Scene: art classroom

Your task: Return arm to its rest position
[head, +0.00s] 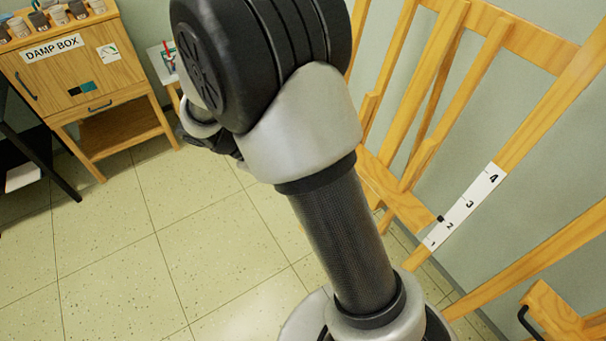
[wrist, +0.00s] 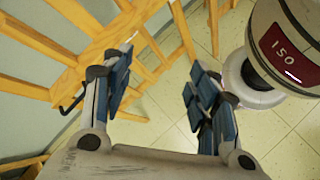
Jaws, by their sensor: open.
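My arm fills the middle of the head view, with its dark tube rising from the bottom and its grey and black joint at the top. My gripper (wrist: 153,92) shows in the wrist view. Its two blue-padded fingers stand well apart with nothing between them, over the tiled floor and the wooden rack. In the head view the gripper is mostly hidden behind my arm's upper joint.
A wooden rack (head: 458,105) with a numbered strip (head: 466,207) stands close on the right, by the wall. A damp box cabinet (head: 80,65) with jars on top stands at the back left. The tiled floor (head: 130,245) at left is clear.

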